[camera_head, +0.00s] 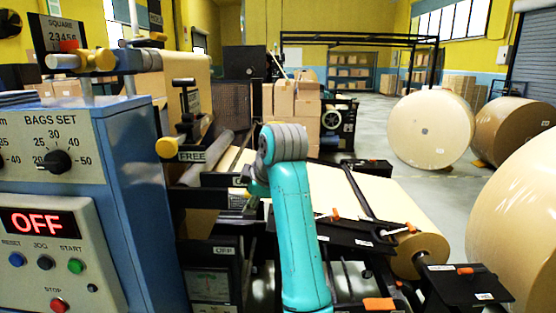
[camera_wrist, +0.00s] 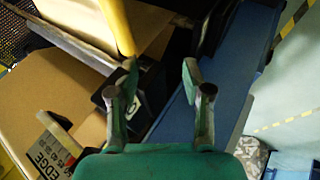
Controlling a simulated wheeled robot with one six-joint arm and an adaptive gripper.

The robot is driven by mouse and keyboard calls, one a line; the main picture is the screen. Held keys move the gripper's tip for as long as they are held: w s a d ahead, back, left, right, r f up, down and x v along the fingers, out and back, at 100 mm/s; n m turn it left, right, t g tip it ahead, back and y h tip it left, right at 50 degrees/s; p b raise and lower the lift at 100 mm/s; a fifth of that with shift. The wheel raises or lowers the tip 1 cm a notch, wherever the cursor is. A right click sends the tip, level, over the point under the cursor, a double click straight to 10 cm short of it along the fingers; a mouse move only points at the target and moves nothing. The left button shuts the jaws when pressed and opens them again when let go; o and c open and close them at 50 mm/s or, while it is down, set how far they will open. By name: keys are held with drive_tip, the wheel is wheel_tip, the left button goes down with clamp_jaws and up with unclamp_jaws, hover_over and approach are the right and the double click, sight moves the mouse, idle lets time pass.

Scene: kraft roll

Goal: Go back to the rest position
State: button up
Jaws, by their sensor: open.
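My gripper (camera_wrist: 160,82) shows in the wrist view with its two fingers apart and nothing between them. Behind the fingers are a dark block, a blue surface (camera_wrist: 195,115) and a yellow bar (camera_wrist: 117,25). In the head view my teal arm rises in front of the machine and bends over at its top; the gripper fingers are hard to make out there. The kraft roll (camera_head: 417,250) lies mounted in the machine, to the right of my arm, with brown paper (camera_head: 372,192) running from it. My gripper holds no part of it.
A blue control cabinet (camera_head: 135,190) with a lit OFF display (camera_head: 38,221) stands close on the left. Large paper rolls (camera_head: 430,130) stand on the floor at the right. Stacked cartons (camera_head: 291,112) are behind the machine. Open floor (camera_head: 375,107) lies toward the back.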

drive_tip(key=s+d+f+m+t, duration=0.1)
drive_tip(key=d+f+m, duration=0.1)
drive_tip(key=f, duration=0.7)
drive_tip(key=s+d+f+m, duration=0.1)
drive_tip(key=s+d+f, duration=0.15)
drive_tip(key=f, duration=0.65)
drive_tip(key=s+d+f+m+t, duration=0.1)
drive_tip(key=d+f+m, duration=0.15)
drive_tip(key=f, duration=0.65)
drive_tip(key=s+d+f+m+t+h, duration=0.1)
drive_tip(key=s+d+f+m, duration=0.1)
drive_tip(key=s+d+f, duration=0.35)
drive_tip(key=s+d+f+m+t+h, duration=0.1)
drive_tip(key=s+d+f+m, duration=0.15)
drive_tip(key=s+f, duration=0.65)
drive_tip(key=s+d+f+m+t, duration=0.15)
drive_tip(key=s+d, duration=0.25)
drive_tip(key=s, duration=0.7)
drive_tip(key=s+d+f+m+t, duration=0.1)
drive_tip(key=s+d+m, duration=0.2)
drive_tip(key=s, duration=0.8)
drive_tip(key=s+d+r+m+h, duration=0.1)
drive_tip(key=s+r+m, duration=0.1)
drive_tip(key=s+r, duration=0.4)
drive_tip(key=s+d+r+m+t+h, duration=0.1)
drive_tip(key=s+r, duration=0.6)
drive_tip(key=s, duration=0.7)
drive_tip(key=shift+d+m, duration=0.45)
drive_tip(key=shift+d, duration=0.05)
